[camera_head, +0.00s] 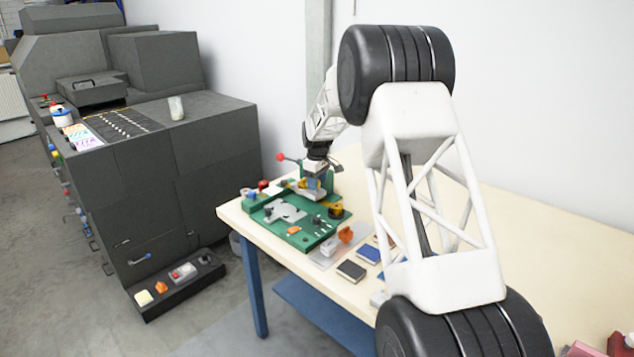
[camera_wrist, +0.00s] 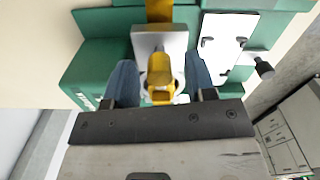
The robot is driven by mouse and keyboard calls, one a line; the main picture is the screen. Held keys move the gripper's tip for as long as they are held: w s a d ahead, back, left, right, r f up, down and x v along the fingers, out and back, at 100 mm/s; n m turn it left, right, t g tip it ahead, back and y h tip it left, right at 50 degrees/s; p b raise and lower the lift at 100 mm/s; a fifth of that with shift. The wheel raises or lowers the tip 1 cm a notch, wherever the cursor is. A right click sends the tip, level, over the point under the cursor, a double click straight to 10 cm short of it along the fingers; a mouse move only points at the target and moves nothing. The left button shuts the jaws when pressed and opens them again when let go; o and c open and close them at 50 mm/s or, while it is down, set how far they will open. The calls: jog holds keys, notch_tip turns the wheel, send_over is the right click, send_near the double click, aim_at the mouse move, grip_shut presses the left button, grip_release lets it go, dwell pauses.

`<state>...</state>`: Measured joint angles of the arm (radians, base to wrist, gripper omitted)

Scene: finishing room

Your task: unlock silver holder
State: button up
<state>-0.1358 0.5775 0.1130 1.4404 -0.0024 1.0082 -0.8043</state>
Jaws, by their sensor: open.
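In the wrist view, a silver block-like holder (camera_wrist: 147,40) sits on the green fixture (camera_wrist: 95,72). A yellow latch piece (camera_wrist: 160,72) stands in front of the holder, between the two blue-grey fingers of my gripper (camera_wrist: 160,84). My gripper is open, with a finger on each side of the yellow piece and visible gaps. In the head view, my gripper (camera_head: 318,170) is low over the back of the green fixture (camera_head: 283,238). The holder is small there and partly hidden by the gripper. Whether the latch is locked cannot be told.
A red-knobbed lever (camera_head: 281,157) rises beside my gripper. The fixture also bears a silver plate (camera_head: 287,212) and an orange-yellow knob (camera_head: 336,210). Dark and blue blocks (camera_head: 351,270) lie on the table in front. A dark grey machine (camera_head: 215,150) stands left, across a floor gap.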

jog(key=c, duration=0.9)
jog(key=shift+c, duration=0.2)
jog(key=shift+m, duration=0.3)
jog(key=m, duration=0.3)
jog(key=shift+m, duration=0.4)
jog(key=m, duration=0.4)
jog(key=shift+m, duration=0.4)
jog(key=m, duration=0.4)
jog(key=shift+m, duration=2.4)
